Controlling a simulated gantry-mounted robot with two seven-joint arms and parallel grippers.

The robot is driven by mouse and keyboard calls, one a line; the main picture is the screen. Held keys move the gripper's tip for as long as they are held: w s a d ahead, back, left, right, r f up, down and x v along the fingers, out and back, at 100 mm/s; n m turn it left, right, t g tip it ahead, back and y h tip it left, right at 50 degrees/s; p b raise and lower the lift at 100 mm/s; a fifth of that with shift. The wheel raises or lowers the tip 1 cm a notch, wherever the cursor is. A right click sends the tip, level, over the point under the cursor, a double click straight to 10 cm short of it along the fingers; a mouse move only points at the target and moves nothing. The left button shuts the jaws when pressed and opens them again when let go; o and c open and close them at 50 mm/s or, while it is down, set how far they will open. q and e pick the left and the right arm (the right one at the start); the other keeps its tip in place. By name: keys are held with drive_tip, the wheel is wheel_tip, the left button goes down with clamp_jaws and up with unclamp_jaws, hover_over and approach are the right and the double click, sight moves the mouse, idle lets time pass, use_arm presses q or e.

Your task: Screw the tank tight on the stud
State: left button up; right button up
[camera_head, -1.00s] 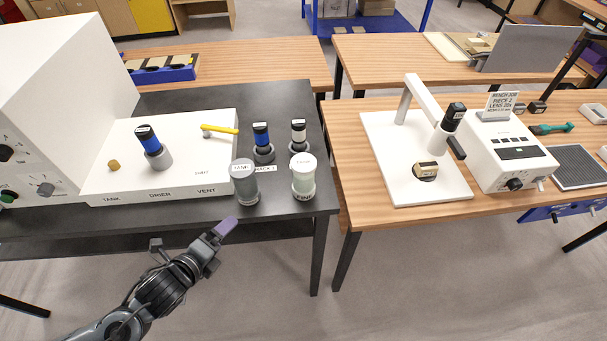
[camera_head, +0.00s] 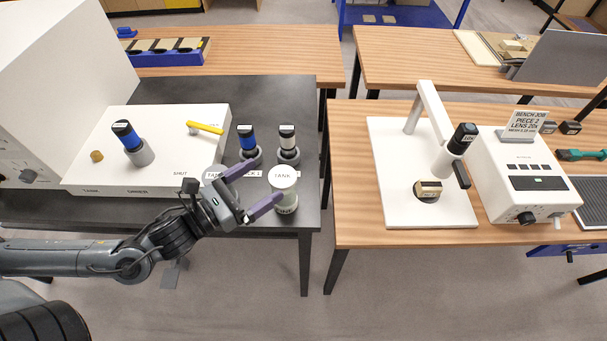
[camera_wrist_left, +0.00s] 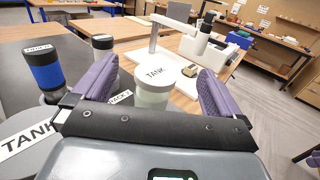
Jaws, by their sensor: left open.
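A pale tank (camera_head: 285,198) with a round white lid marked TANK stands upright near the right front of the black bench. My left gripper (camera_head: 267,178) is open, its purple fingers pointing at this tank. In the left wrist view the tank (camera_wrist_left: 153,90) shows between the two fingers, ahead of the palm, with no clear contact. A second, grey tank (camera_head: 213,172) is mostly hidden behind my gripper. A brass stud (camera_head: 97,156) stands bare on the white panel at left, above the printed word TANK.
The white panel (camera_head: 165,118) also holds a blue-banded cartridge (camera_head: 128,137) and a yellow lever (camera_head: 205,128) by the word SHUT. Blue-banded (camera_head: 247,140) and white-banded (camera_head: 288,140) cartridges stand close behind the tank. A tall white cabinet (camera_head: 60,60) bounds the left.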

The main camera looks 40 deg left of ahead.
sight(289, 185)
use_arm(q)
drive_tip(key=f+b, duration=0.1)
drive_tip(key=f, duration=0.1)
drive_tip(key=f+b, duration=0.1)
drive_tip(key=f, duration=0.2)
drive_tip(key=f+b, duration=0.1)
drive_tip(key=f, duration=0.2)
drive_tip(key=shift+w+b, duration=0.3)
drive_tip(key=shift+w+f, duration=0.1)
drive_tip(key=shift+w, duration=0.1)
drive_tip(key=shift+x, duration=0.8)
drive_tip(key=shift+d, duration=0.1)
drive_tip(key=shift+w, duration=0.15)
drive_tip(key=shift+b+x, duration=0.3)
drive_tip(key=shift+x, duration=2.25)
